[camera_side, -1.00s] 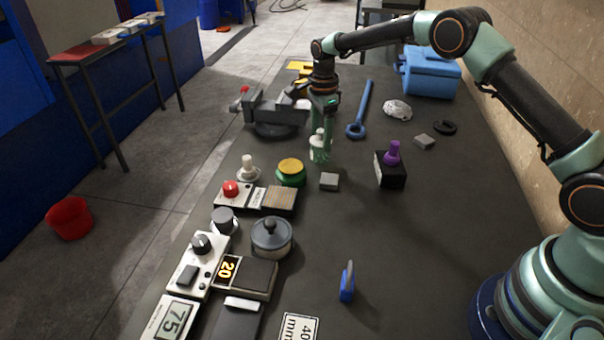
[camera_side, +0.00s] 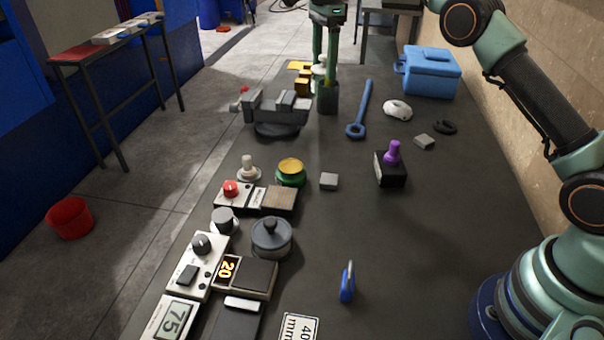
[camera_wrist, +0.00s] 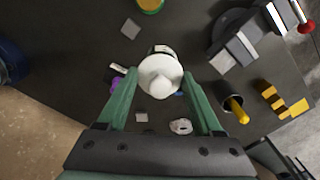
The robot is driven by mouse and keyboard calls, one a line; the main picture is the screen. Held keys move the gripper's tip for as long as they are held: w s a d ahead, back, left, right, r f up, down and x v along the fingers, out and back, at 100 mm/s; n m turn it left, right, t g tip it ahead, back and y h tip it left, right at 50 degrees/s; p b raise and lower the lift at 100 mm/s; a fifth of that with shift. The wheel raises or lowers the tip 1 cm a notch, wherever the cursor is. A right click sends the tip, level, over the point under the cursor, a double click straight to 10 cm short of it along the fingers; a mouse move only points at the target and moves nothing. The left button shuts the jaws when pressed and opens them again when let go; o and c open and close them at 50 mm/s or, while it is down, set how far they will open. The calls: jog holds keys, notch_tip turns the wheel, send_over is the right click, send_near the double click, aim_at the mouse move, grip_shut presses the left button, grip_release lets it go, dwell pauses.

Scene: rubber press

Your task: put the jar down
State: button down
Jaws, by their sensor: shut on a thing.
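The jar (camera_side: 319,73), with a white knobbed top, is between the green fingers of my gripper (camera_side: 326,72) in the side view. My gripper is shut on it and points down, high over the far part of the bench. In the wrist view the jar's round white lid (camera_wrist: 162,77) and knob sit between the fingertips (camera_wrist: 164,82). The lid hides most of the jar's body. In the side view a dark cup (camera_side: 328,99) shows just below the jar; the jar looks held above the bench, though its exact gap is unclear.
A grey vise (camera_side: 278,114) and yellow blocks (camera_side: 303,84) stand left of the cup. A blue wrench (camera_side: 361,108), a white rounded object (camera_side: 397,111) and a blue box (camera_side: 430,73) are to the right. Open bench surface (camera_side: 400,230) lies nearer the camera.

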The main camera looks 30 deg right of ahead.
jog(key=shift+s+a+r, duration=0.2)
jog(key=shift+s+r, duration=0.3)
jog(key=shift+r, duration=0.15)
jog(key=s+a+m, duration=0.2)
jog(key=s+m, duration=0.1)
jog(key=s, duration=1.3)
jog(key=f, duration=2)
jog(key=shift+a+f, duration=0.2)
jog(key=shift+f, duration=0.1)
jog(key=shift+f, duration=0.1)
jog(key=shift+c, duration=0.2)
grip_release()
